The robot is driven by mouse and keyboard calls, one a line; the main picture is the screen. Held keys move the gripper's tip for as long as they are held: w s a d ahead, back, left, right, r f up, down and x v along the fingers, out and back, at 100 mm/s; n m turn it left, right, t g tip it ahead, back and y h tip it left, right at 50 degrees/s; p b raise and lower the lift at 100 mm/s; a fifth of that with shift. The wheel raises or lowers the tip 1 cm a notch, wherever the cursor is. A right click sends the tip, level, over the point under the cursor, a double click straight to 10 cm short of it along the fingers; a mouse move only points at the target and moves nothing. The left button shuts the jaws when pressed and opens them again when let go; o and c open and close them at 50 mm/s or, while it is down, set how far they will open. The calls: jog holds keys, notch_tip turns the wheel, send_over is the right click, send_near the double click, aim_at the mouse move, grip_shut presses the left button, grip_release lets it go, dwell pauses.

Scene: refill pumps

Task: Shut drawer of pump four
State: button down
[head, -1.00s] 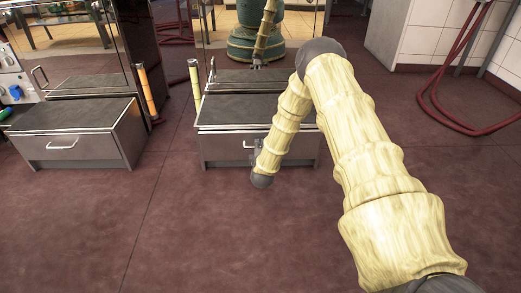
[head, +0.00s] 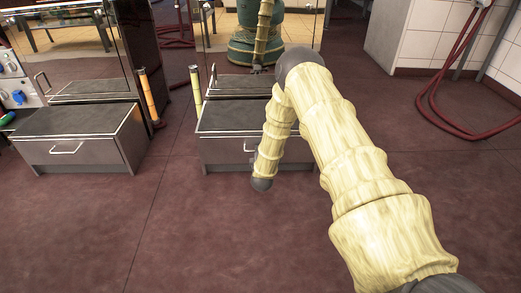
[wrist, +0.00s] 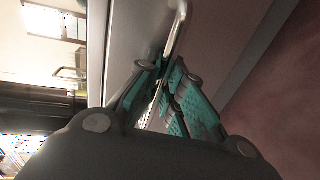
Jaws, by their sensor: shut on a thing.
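The right-hand grey drawer unit (head: 225,151) stands low on the floor with a dark top, behind my arm in the head view. No pump number is legible. In the wrist view its grey front (wrist: 135,30) fills the middle, with a metal bar handle (wrist: 176,32) across it. In the head view my forearm mostly hides the gripper and part of the drawer front. I cannot tell whether this drawer stands slightly out.
A second drawer unit (head: 80,148) with its own handle stands to the left. Orange (head: 148,95) and yellow (head: 195,90) posts stand between the units. A red hose (head: 440,105) lies at the right. The floor in front is clear.

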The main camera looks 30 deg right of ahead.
jog(key=shift+w+d+p, duration=0.4)
jog(key=shift+p, duration=0.45)
jog(key=c, duration=1.5)
grip_release()
jog(key=shift+w, duration=0.1)
jog(key=shift+c, duration=0.2)
jog(key=shift+s+a+r, duration=0.1)
jog(key=shift+s+a, duration=0.25)
jog(key=v, duration=1.1)
jog(key=shift+s+d, duration=0.1)
